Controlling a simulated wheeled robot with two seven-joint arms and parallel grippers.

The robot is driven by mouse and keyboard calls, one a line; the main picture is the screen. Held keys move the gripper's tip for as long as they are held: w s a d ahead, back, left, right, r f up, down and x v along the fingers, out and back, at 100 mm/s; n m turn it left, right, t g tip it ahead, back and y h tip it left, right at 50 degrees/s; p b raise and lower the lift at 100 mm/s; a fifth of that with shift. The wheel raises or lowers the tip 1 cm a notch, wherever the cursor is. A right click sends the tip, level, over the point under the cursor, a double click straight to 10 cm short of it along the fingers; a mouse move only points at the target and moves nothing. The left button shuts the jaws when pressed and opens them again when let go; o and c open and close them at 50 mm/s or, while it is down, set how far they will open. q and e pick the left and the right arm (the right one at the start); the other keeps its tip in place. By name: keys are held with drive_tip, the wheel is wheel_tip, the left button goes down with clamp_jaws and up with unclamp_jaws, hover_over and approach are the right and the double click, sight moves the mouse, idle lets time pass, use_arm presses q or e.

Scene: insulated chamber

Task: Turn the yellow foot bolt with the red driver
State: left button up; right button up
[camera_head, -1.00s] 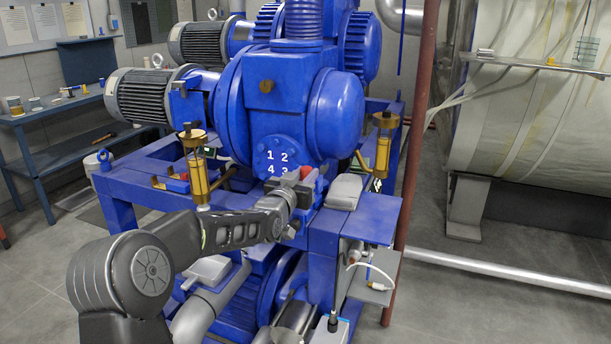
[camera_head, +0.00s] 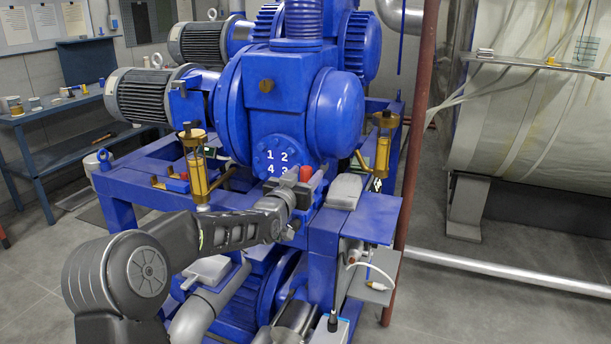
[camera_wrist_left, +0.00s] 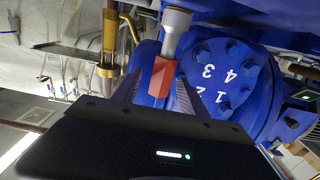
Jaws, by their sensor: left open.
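The red driver (camera_head: 306,173) shows as a short red handle at the front of the blue pump, just below the numbered flange. In the left wrist view its red handle (camera_wrist_left: 162,76) stands between my finger tips, with a grey metal end (camera_wrist_left: 175,28) beyond it. My left gripper (camera_head: 308,186) is open around the handle; I cannot tell whether a finger touches it. It also shows in the left wrist view (camera_wrist_left: 156,92). I cannot make out a yellow foot bolt in either view. My right gripper is out of view.
The blue flange marked 1 to 4 (camera_head: 278,158) is close behind the driver. Brass-and-yellow oilers stand on the left (camera_head: 197,170) and right (camera_head: 383,145). A red-brown vertical pipe (camera_head: 410,170) rises at the right. The floor (camera_head: 500,290) at right is mostly clear.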

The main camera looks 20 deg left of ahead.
use_arm(q)
drive_tip(key=s+b, duration=0.1)
drive_tip(key=s, duration=0.6)
drive_tip(key=shift+s+d, duration=0.15)
drive_tip(key=shift+d, duration=0.05)
drive_tip(key=shift+c, duration=0.5)
drive_tip(key=shift+c, duration=0.9)
